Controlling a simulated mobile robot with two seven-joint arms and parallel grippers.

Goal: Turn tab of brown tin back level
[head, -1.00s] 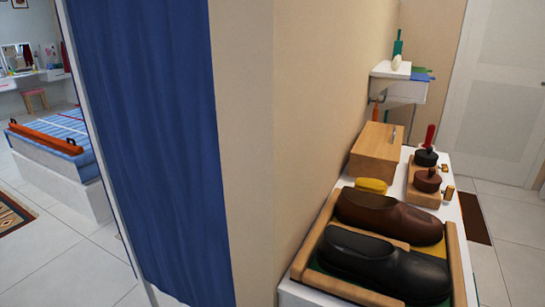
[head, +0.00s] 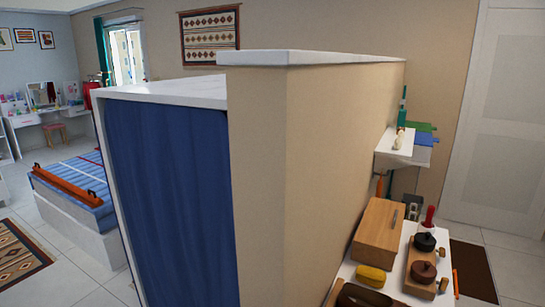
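The brown tin (head: 423,272) is a small round tin with a knob on its lid, on a wooden stand at the lower right. A small wooden tab (head: 443,285) shows at its right side; it is too small to tell whether it is level or turned. A black tin (head: 425,242) sits just behind it on the same stand, with a similar wooden tab (head: 442,254). Neither of my grippers is in view.
A wooden box (head: 378,235) and a yellow sponge-like piece (head: 371,276) lie left of the tins on a white top. A brown shoe (head: 362,297) is cut off below. A tall partition (head: 310,180) and blue curtain (head: 170,200) fill the middle.

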